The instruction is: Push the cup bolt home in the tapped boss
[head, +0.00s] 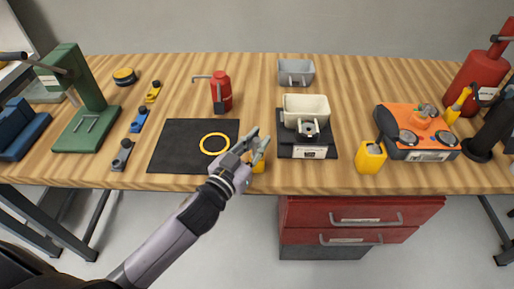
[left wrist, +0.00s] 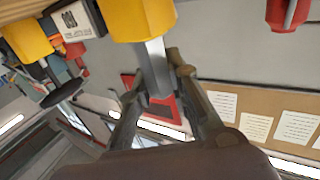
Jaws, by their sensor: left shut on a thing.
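A cream cup (head: 306,104) sits on a dark fixture (head: 285,151) with a white label on its front. A grey round part (head: 309,127), possibly the boss or a bolt, shows at the cup's front; the threads are too small to see. My left gripper (head: 258,148) is left of the fixture, near the table's front edge. In the left wrist view, its fingers (left wrist: 157,95) are shut on the grey shank (left wrist: 154,65) of a yellow-ended piece (left wrist: 140,18). I cannot tell whether this is the cup bolt. My right gripper is not in view.
A yellow holder (head: 370,157) stands right of the fixture, beside an orange unit (head: 418,128). A grey bin (head: 296,72) is behind the cup. A black mat (head: 170,150) with a yellow ring (head: 214,143) lies left. A red bottle (head: 221,90) stands behind the mat.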

